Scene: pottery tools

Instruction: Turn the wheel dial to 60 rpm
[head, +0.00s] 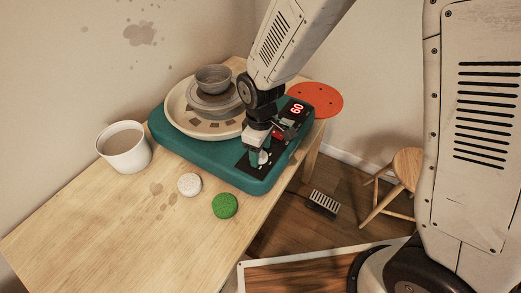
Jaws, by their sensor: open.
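The pottery wheel is a teal box (165,133) on the wooden table, with a black control panel (244,163) along its right side. A red digital display (297,109) at the panel's far end reads 60. A pale dial (263,157) sits near the panel's front end. My gripper (261,157) is open and points down at the dial, with its fingers around or very close to it. I cannot tell whether they touch it. The gripper hides part of the panel and the dial. A grey bowl (213,76) sits on the wheel head inside the cream splash pan (178,119).
A white sponge (189,184) and a green sponge (225,206) lie in front of the wheel. A red disc (316,98) is behind it. A stool (400,180) and a foot pedal (324,203) are on the floor. The table's front left is clear.

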